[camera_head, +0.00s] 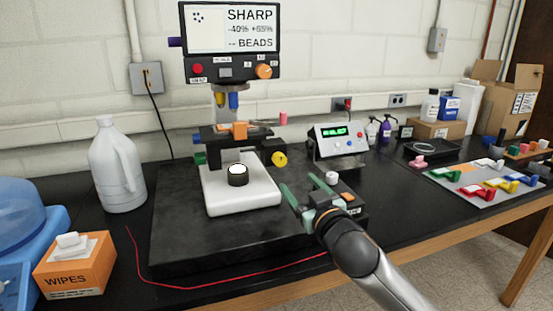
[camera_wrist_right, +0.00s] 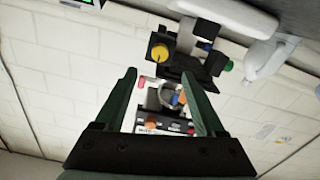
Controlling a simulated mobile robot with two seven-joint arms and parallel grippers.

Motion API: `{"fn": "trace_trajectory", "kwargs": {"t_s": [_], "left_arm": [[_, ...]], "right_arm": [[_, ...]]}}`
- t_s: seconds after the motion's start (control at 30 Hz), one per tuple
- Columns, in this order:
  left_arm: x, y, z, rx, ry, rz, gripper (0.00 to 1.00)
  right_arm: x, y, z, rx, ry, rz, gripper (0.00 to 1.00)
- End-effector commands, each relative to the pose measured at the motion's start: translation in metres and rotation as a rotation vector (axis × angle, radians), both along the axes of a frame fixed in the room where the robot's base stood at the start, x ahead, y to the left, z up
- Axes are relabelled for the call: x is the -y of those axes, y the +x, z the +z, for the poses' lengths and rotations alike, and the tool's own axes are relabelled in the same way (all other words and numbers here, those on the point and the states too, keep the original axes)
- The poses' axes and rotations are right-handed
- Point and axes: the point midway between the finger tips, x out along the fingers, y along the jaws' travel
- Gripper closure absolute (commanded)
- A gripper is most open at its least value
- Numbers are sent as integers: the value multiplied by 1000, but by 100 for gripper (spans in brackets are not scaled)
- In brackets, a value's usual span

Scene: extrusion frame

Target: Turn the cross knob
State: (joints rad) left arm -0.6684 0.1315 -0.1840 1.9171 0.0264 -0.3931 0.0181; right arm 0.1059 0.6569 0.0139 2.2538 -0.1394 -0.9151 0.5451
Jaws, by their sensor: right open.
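The instrument stands at the back with a head panel (camera_head: 231,68). An orange knob (camera_head: 264,71) sits at the panel's right and also shows in the right wrist view (camera_wrist_right: 152,123). A yellow knob (camera_head: 279,159) sticks out from the right of the black stage (camera_head: 222,136); the right wrist view shows it too (camera_wrist_right: 160,52). I cannot tell for sure which is the cross knob. My right gripper (camera_head: 299,185) is open and empty, in front of and below the yellow knob, apart from it. My left gripper is not in view.
A grey box with a green display (camera_head: 338,138) stands right of the instrument. A white jug (camera_head: 118,165) and an orange wipes box (camera_head: 75,265) are at the left. A red wire (camera_head: 225,286) lies along the front. A tray of coloured parts (camera_head: 483,184) is at the right.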

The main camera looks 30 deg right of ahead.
Motion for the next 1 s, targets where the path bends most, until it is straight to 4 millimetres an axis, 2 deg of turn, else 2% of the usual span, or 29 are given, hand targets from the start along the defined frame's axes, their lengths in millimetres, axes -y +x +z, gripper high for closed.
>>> {"fn": "trace_trajectory", "kwargs": {"t_s": [0.17,0.7,1.0], "left_arm": [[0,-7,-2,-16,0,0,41],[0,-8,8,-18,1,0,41],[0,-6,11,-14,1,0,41]], "right_arm": [[4,16,1,0,-1,-1,28],[24,100,1,0,-1,-1,28],[28,120,-1,0,0,1,28]]}}
